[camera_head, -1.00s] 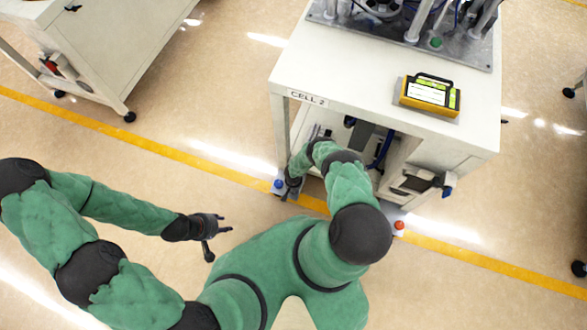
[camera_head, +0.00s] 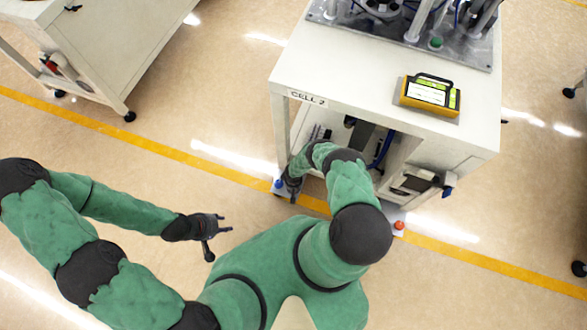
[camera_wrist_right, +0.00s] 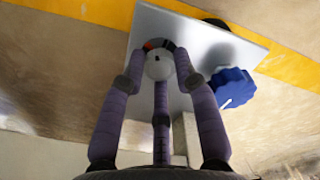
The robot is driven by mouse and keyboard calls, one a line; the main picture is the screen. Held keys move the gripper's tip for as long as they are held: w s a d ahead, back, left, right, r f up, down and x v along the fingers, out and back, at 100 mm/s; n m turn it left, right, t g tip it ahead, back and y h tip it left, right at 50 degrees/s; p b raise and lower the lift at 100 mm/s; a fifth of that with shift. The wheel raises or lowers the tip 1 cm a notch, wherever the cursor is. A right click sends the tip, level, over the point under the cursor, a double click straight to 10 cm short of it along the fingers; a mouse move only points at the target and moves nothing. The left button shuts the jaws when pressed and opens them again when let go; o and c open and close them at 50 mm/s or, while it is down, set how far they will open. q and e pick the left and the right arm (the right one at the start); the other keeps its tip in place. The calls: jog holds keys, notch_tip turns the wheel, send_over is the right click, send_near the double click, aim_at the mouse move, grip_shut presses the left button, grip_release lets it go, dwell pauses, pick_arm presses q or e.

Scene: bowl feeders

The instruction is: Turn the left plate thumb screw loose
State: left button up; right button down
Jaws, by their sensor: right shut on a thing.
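The left floor plate (camera_wrist_right: 205,42) is a pale metal plate at the cart's left front leg. The thumb screw (camera_wrist_right: 158,66) on it is a pale round knob with a dark mark, beside a red and black ring section. My right gripper (camera_wrist_right: 160,85) is shut on this screw, its fingers around it. In the head view my right gripper (camera_head: 291,189) is low beside the plate and hides the screw. A blue lobed knob (camera_wrist_right: 232,87) stands to the right, apart from the fingers. My left gripper (camera_head: 222,235) is open and empty above the floor.
The cart marked CELL 2 (camera_head: 375,75) stands over my right arm, with an open lower bay. A yellow device (camera_head: 430,95) lies on its top. A right plate with a red knob (camera_head: 399,225) is at the other front leg.

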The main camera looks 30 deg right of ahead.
jog(key=n, duration=0.5)
jog(key=shift+n, duration=0.4)
jog(key=n, duration=0.5)
jog(key=shift+n, duration=0.3)
jog(key=c, duration=0.9)
grip_release()
jog(key=shift+r, duration=0.1)
jog(key=shift+r, duration=5.85)
